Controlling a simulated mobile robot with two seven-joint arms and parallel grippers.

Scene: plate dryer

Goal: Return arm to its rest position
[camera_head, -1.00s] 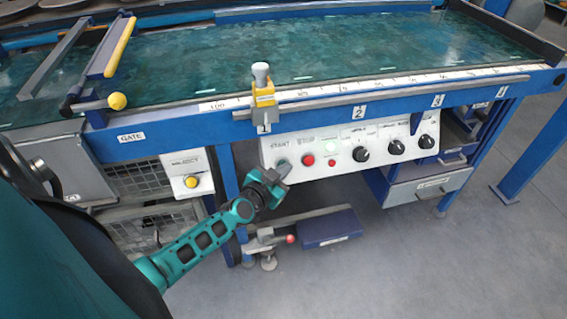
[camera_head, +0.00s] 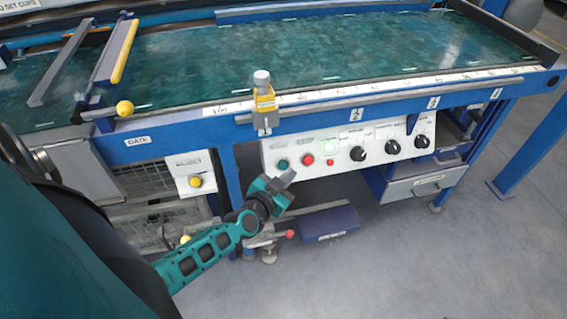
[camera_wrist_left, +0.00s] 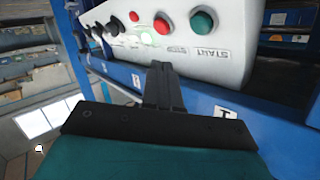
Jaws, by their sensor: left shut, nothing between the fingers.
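My left gripper (camera_head: 286,178) is in front of the machine, just below the left end of the white control panel (camera_head: 345,150). Its arm is teal and comes in from the lower left. In the left wrist view its dark fingers (camera_wrist_left: 162,88) are together with nothing between them, pointing at the panel's edge. The green START button (camera_head: 282,163) is uncovered, just above the gripper, and also shows in the left wrist view (camera_wrist_left: 202,22). The gripper is apart from the button. My right gripper is not in view.
The panel also carries a red button (camera_head: 307,160) and black knobs (camera_head: 359,153). A yellow-and-grey clamp (camera_head: 263,100) sits on the blue front rail above. A yellow SELECT button (camera_head: 195,182) is at left. Grey floor (camera_head: 400,270) is clear at front right.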

